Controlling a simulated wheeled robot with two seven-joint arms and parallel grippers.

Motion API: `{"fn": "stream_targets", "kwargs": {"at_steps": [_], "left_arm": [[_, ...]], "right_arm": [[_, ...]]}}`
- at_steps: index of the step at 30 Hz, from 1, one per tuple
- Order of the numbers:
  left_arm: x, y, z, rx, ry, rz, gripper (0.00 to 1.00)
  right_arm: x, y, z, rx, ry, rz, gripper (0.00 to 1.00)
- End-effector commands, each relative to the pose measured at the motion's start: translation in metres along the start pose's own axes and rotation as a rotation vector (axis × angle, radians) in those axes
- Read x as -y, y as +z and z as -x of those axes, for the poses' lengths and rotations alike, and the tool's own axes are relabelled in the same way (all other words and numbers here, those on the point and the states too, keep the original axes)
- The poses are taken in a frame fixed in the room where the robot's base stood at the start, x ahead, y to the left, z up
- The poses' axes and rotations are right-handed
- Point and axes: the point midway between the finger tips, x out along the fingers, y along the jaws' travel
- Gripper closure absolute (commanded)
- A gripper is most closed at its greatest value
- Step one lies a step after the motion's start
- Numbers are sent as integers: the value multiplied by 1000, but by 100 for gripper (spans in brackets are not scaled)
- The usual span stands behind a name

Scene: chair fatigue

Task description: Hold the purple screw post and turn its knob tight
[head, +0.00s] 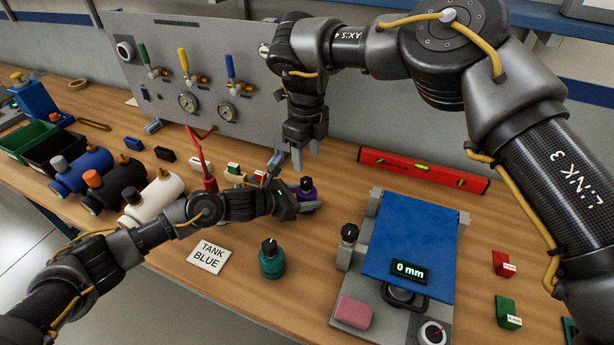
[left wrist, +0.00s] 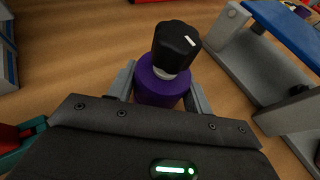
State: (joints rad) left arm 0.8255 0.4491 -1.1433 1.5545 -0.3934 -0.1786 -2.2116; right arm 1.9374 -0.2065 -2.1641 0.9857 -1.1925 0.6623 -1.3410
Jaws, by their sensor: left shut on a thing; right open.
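The purple screw post (head: 306,207) stands on the wooden bench in the middle of the head view, with its black knob (head: 306,184) on top. My left gripper (head: 297,204) is shut on its purple body. In the left wrist view the purple body (left wrist: 161,88) sits between the two fingers, and the black knob (left wrist: 176,44) with a white mark rises above them, leaning slightly right in the picture. My right gripper (head: 306,155) is open and empty, pointing down above and behind the post, apart from the knob.
A teal post (head: 271,262) with a black knob stands in front. A blue-topped fixture (head: 415,235) reading 0 mm is to the right. A red level (head: 422,170) lies behind. A TANK BLUE card (head: 209,257) and a valve panel (head: 190,70) are left.

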Motion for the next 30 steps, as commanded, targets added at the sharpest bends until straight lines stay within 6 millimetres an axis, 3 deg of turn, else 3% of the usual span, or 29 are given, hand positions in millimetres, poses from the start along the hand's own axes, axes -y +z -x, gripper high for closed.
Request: {"fn": "stream_targets", "kwargs": {"at_steps": [6,12,25,30], "left_arm": [[0,0,0,0,0,0,88],[0,0,0,0,0,0,88],[0,0,0,0,0,0,88],[0,0,0,0,0,0,88]], "right_arm": [[0,0,-44,-1,2,1,48],[0,0,-69,-1,1,0,48],[0,0,-78,1,0,1,48],[0,0,-78,0,0,1,70]]}}
